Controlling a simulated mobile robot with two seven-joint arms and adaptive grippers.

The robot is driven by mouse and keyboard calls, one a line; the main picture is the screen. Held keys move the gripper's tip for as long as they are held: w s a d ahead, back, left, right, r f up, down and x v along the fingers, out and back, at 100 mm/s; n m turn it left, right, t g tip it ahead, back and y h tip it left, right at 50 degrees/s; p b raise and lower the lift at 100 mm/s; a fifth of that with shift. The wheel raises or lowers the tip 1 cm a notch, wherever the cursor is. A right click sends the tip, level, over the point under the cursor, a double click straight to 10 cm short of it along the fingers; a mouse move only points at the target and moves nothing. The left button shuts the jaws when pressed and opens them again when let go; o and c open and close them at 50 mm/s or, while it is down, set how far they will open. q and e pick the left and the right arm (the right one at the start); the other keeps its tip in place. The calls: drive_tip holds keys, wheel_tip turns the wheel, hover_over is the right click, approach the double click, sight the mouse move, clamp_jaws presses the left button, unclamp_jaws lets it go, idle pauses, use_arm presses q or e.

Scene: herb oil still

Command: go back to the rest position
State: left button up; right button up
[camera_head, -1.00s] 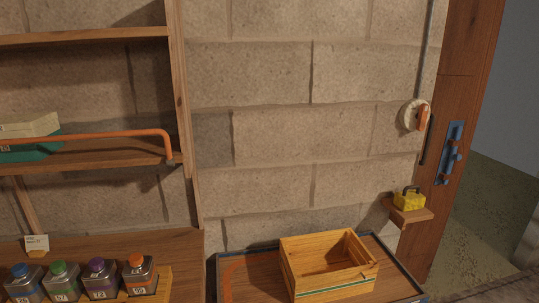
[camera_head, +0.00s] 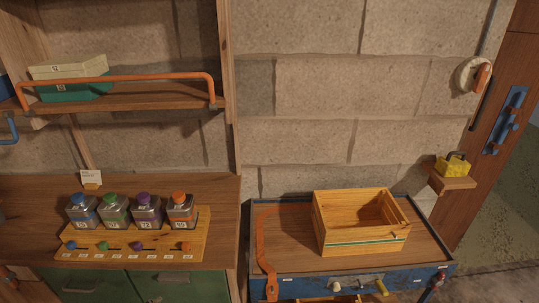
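Neither of my grippers shows in the head view, and no part of my arms is in sight. An open wooden crate (camera_head: 335,234) with a green stripe stands on a blue-edged wooden-topped chest (camera_head: 285,225) at the lower right. Several jars with blue, green, purple and orange lids, the orange-lidded one (camera_head: 180,210) at the right end, stand on a wooden rack (camera_head: 205,240) on the counter at left.
A shelf (camera_head: 140,101) with an orange rail holds a green and cream box (camera_head: 75,87) at upper left. A yellow padlock (camera_head: 453,167) sits on a small wall ledge (camera_head: 450,183). A wooden door frame with a blue bolt (camera_head: 505,120) is at right.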

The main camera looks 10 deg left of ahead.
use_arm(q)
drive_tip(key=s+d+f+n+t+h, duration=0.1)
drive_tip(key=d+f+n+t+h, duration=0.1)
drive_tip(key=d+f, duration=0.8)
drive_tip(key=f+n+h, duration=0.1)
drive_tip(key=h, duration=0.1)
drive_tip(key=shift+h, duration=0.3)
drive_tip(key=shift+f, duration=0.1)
